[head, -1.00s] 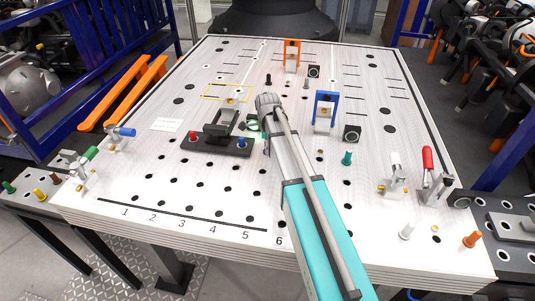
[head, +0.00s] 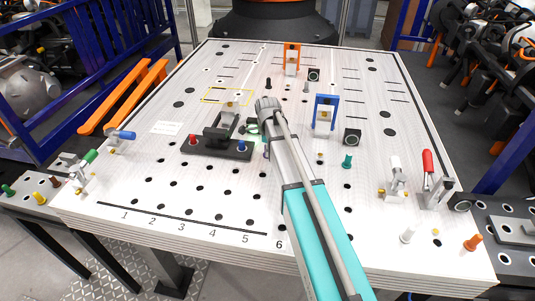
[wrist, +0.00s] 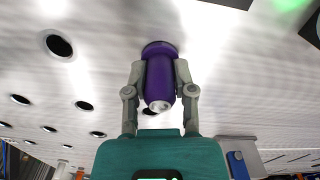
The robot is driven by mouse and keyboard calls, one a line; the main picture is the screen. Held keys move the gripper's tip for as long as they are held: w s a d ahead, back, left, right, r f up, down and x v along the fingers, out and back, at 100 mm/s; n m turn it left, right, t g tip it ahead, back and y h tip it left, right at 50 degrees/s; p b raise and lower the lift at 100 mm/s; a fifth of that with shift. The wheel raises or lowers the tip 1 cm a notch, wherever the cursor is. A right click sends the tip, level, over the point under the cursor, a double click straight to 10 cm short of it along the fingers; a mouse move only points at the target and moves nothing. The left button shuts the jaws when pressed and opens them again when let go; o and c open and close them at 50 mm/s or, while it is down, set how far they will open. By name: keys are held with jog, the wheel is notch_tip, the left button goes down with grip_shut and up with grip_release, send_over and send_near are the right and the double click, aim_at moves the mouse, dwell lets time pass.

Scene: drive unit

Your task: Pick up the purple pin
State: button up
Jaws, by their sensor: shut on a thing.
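The purple pin (wrist: 159,78) shows in the wrist view between the two fingers of my gripper (wrist: 160,82), which is shut on it. Its wide purple end is at the top of that view and its pale metal tip points toward the camera. Whether the pin still touches the plate cannot be told. In the head view my gripper (head: 256,128) is largely hidden behind my wrist and arm, just right of the black fixture. Only a sliver of the purple pin (head: 266,151) shows there beside my arm.
The black fixture (head: 215,147) with a red pin (head: 193,140) and a blue pin (head: 242,146) stands close left. A blue bracket (head: 324,114) and a teal pin (head: 347,161) stand to the right. The perforated plate's front middle is clear.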

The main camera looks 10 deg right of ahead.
grip_shut()
jog(key=shift+r, duration=0.15)
notch_tip(320, 180, up, 2)
jog(key=p, duration=0.2)
jog(key=shift+r+p, duration=0.1)
jog(key=shift+p, duration=0.2)
jog(key=s+r+p, duration=1)
jog(key=s, duration=0.4)
jog(key=shift+r, duration=0.25)
